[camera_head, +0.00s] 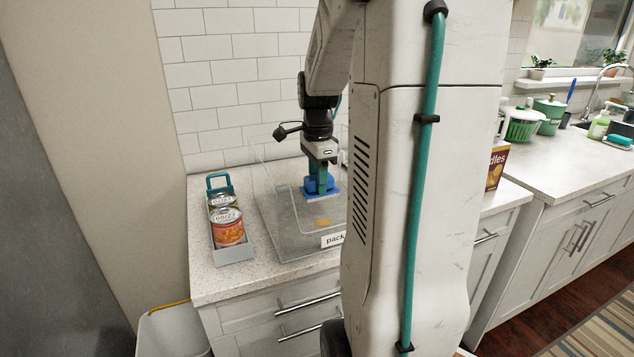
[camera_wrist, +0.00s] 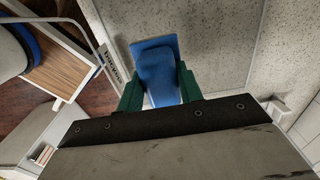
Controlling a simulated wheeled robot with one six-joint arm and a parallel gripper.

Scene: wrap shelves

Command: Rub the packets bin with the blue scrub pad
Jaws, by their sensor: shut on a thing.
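The packets bin (camera_head: 286,233) is a clear, open-topped box on the counter, with a label at its front that reads "pack…"; my arm hides the rest. An orange-brown patch (camera_head: 323,222) shows on its floor. My gripper (camera_head: 321,179) is over the bin, pointing down, shut on the blue scrub pad (camera_head: 331,191). The pad appears inside the bin's walls, low down; I cannot tell whether it touches the floor. In the wrist view the blue pad (camera_wrist: 158,72) sits between the green fingers of my gripper (camera_wrist: 158,95).
A grey holder (camera_head: 233,254) with cans (camera_head: 228,227) and a teal handle stands left of the bin. A tiled wall is behind. A box (camera_head: 496,165) stands right of my arm. A waste bin (camera_head: 172,331) is on the floor at lower left.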

